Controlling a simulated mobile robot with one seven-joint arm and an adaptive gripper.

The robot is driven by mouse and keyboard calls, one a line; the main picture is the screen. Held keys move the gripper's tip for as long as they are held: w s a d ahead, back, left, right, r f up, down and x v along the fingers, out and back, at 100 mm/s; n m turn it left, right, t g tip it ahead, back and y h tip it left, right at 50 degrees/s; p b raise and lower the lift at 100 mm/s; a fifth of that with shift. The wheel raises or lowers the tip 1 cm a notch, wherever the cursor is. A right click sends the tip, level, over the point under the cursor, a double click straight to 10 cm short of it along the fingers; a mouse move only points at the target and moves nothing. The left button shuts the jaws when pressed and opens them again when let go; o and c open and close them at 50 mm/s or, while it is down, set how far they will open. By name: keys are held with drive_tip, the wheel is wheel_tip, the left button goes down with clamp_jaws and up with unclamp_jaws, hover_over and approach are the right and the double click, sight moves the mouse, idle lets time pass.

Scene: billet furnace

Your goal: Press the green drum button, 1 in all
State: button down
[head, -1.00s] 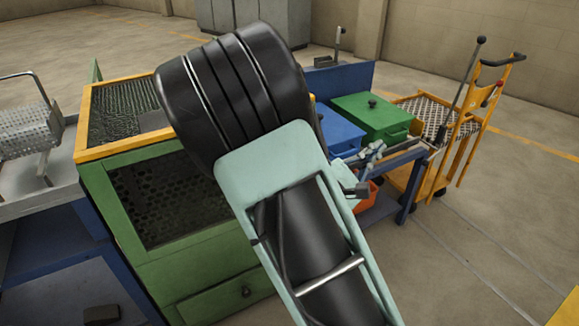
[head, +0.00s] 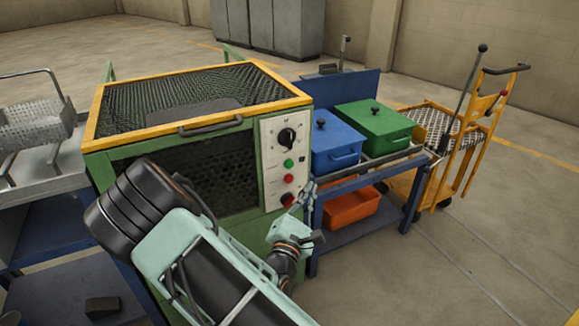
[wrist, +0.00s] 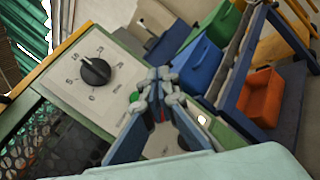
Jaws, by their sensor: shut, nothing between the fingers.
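The green button (head: 289,163) is a small round button on the pale control panel (head: 271,150) of the green machine, below a black dial (head: 287,138). A red button (head: 289,179) sits below it. My gripper (head: 303,194) is shut and empty, in front of the panel's lower right edge, below and to the right of the green button and apart from it. In the wrist view the closed fingers (wrist: 158,80) cover part of the panel. The dial (wrist: 95,71) shows left of them, and a small green patch (wrist: 134,96) shows beside the fingers.
The machine (head: 130,160) has a mesh top with a yellow rim. A blue box (head: 335,148) and a green box (head: 378,125) stand on the blue cart at right, with an orange bin (head: 352,207) below. A yellow trolley (head: 470,130) stands farther right.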

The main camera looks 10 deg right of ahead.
sight(289, 164)
drive_tip(key=shift+w, duration=0.15)
drive_tip(key=shift+w+a+b, duration=0.2)
drive_tip(key=shift+w+a, duration=0.25)
drive_tip(key=shift+w, duration=0.9)
drive_tip(key=shift+w+a+b, duration=0.2)
drive_tip(key=shift+w+a, duration=0.25)
drive_tip(key=shift+w, duration=0.9)
drive_tip(key=shift+w+a+b, duration=0.2)
drive_tip(key=shift+w+a, duration=0.25)
drive_tip(key=shift+w, duration=0.9)
drive_tip(key=shift+w, duration=0.15)
drive_tip(key=shift+w+a, duration=0.15)
drive_tip(key=shift+w, duration=0.1)
